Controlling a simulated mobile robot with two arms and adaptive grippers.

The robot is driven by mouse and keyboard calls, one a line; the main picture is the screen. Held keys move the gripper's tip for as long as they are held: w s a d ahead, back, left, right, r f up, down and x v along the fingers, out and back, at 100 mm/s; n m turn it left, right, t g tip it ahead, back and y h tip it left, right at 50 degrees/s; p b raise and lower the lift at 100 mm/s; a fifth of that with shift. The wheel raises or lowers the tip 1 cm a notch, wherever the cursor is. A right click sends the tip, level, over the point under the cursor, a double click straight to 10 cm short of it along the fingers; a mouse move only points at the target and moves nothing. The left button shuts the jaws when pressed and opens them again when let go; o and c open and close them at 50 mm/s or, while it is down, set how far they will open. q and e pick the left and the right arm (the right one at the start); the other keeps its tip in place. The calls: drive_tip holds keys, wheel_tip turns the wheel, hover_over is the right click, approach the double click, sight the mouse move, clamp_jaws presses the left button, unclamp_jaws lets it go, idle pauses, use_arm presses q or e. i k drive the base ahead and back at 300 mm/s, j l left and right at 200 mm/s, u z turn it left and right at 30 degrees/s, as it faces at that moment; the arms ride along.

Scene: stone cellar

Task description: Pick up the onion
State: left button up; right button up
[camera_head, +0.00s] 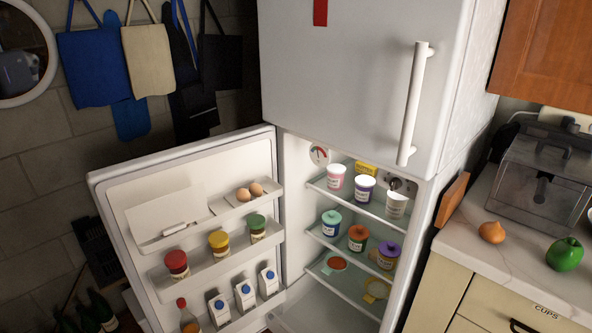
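The onion (491,232) is orange-brown and sits on the pale marble counter (519,259) at the right, near the counter's left edge. It stands apart from the green pepper-like vegetable (564,254) to its right. Neither of my grippers shows in this view, so I cannot see where they are relative to the onion.
The fridge door (105,178) stands open to the left, with jars, eggs and cartons on its racks. Cups and jars stand on the fridge shelves. A grey transparent-fronted appliance (541,184) stands behind the onion, and a wooden board (451,199) leans at the counter's left edge.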

sight(491, 232)
drive_tip(key=z, duration=1.55)
